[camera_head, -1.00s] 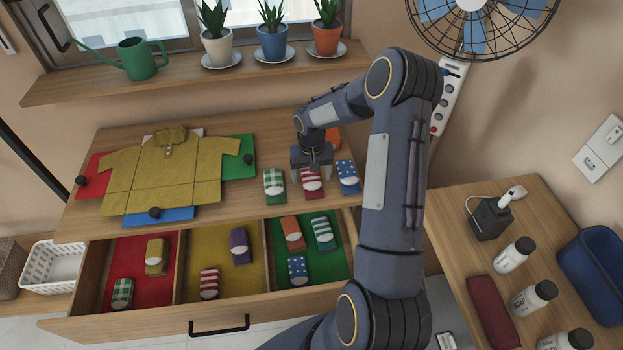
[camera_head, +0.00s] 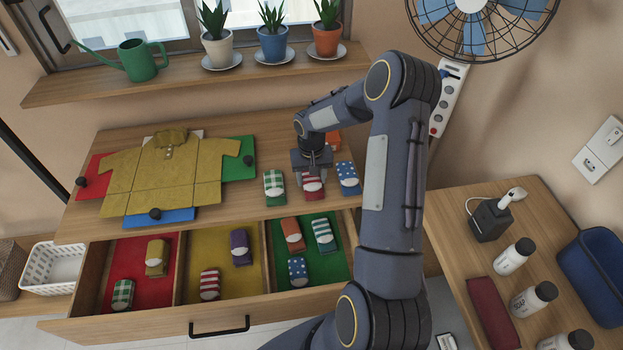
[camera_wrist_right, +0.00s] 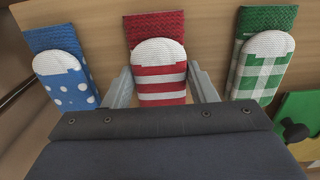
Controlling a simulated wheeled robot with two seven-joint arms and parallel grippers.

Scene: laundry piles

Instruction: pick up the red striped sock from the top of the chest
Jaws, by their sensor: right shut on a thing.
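The red striped sock (camera_head: 313,187), red and white with a white toe, lies on the top of the chest (camera_head: 290,208) between a green checked sock and a blue dotted sock. My right gripper (camera_head: 312,178) is down over it. In the right wrist view the striped sock (camera_wrist_right: 159,85) is between the two fingers of my right gripper (camera_wrist_right: 163,88), which are shut on its sides. It still appears to be at the chest top. The gripper hides part of the sock in the head view. My left gripper is not in view.
The green checked sock (camera_head: 274,187) and blue dotted sock (camera_head: 347,178) lie close on either side. An orange sock (camera_head: 333,138) is behind. Below, the open drawer (camera_head: 150,310) holds several socks in coloured compartments.

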